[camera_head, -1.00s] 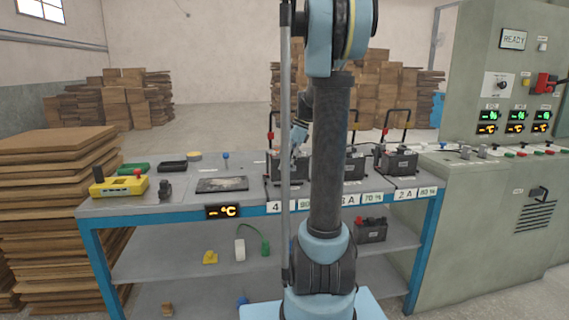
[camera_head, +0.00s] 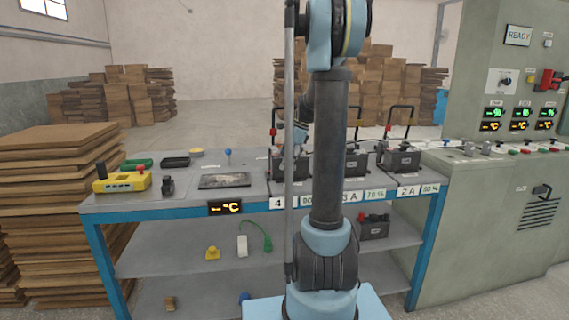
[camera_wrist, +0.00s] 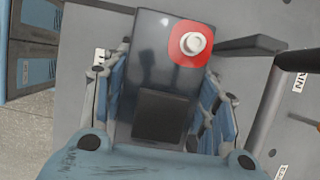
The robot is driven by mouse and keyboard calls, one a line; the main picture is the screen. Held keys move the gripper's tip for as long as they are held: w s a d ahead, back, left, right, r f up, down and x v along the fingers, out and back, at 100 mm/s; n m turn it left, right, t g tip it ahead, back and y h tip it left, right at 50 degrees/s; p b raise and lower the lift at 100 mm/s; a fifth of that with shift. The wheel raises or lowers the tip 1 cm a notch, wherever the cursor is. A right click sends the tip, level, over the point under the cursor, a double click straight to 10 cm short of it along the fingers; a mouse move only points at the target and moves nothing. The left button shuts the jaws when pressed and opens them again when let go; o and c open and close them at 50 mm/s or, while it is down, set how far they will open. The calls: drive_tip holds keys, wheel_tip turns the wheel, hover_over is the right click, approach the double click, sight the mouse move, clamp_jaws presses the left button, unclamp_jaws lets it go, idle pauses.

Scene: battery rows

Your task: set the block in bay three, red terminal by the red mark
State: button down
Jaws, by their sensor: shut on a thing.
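In the wrist view a dark block (camera_wrist: 160,65) sits between the two blue fingers of my gripper (camera_wrist: 165,85), which is shut on it. Its red terminal (camera_wrist: 191,43), with a pale metal post, is at the block's upper right. In the head view my gripper (camera_head: 300,137) is over the bench's middle, partly behind my arm, by a dark block above the label 4 (camera_head: 278,203). The label 3 A (camera_head: 351,197) is partly covered by my arm. Bay three's red mark cannot be made out.
Dark blocks (camera_head: 356,163) and (camera_head: 402,161) stand on the bench to the right, with black hoops behind. A yellow device (camera_head: 122,182) and a dark plate (camera_head: 224,181) lie left. Another block (camera_head: 374,228) is on the lower shelf. The grey control cabinet (camera_head: 480,190) adjoins the bench's right end.

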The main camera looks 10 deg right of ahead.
drive_tip(key=c, duration=0.9)
unclamp_jaws()
drive_tip(key=v, duration=0.3)
drive_tip(key=shift+d+r, duration=0.1)
drive_tip(key=shift+d, duration=0.25)
drive_tip(key=d, duration=1.1)
drive_tip(key=shift+d, duration=0.15)
drive_tip(key=o, duration=0.9)
